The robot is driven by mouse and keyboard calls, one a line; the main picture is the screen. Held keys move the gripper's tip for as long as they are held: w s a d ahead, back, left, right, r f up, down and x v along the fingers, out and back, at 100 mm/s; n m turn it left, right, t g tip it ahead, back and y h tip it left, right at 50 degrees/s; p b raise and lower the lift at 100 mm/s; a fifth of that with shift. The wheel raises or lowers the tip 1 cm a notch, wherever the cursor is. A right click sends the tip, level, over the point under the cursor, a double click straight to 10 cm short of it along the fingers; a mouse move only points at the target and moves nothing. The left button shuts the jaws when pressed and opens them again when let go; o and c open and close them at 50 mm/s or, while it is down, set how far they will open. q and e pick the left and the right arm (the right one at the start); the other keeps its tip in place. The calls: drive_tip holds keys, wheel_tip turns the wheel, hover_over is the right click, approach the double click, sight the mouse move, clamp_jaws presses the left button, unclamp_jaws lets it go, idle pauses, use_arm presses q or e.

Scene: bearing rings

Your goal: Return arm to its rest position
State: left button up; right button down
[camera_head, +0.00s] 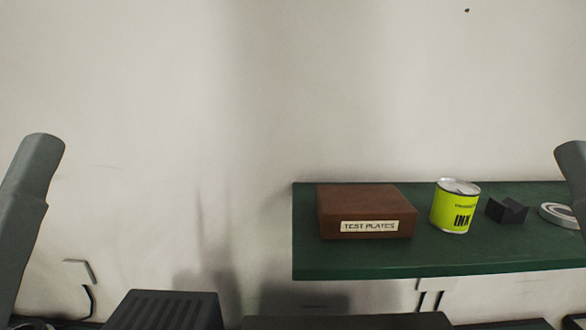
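Only parts of my two arms show in the head view. A grey link of my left arm (32,190) stands at the left edge. A grey link of my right arm (574,180) stands at the right edge. Neither gripper can be seen, so I cannot tell what they hold. A pale metal ring (556,214) lies at the right end of the green shelf, partly hidden behind my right arm.
The green shelf (350,268) holds a brown box labelled TEST PLATES (362,203), a yellow-green ink can (455,208) and a black V-shaped block (507,211). A dark ribbed box (165,310) is at the bottom left. The wall space between the arms is clear.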

use_arm(q)
wheel_tip(320, 180, up, 28)
drive_tip(key=y+p, duration=0.1)
drive_tip(key=p, duration=2.8)
use_arm(e)
wheel_tip(320, 180, up, 29)
use_arm(q)
wheel_tip(320, 180, down, 33)
drive_tip(key=b, duration=3.3)
drive_tip(key=shift+w+a, duration=0.25)
use_arm(e)
wheel_tip(320, 180, down, 33)
drive_tip(key=shift+f, duration=0.2)
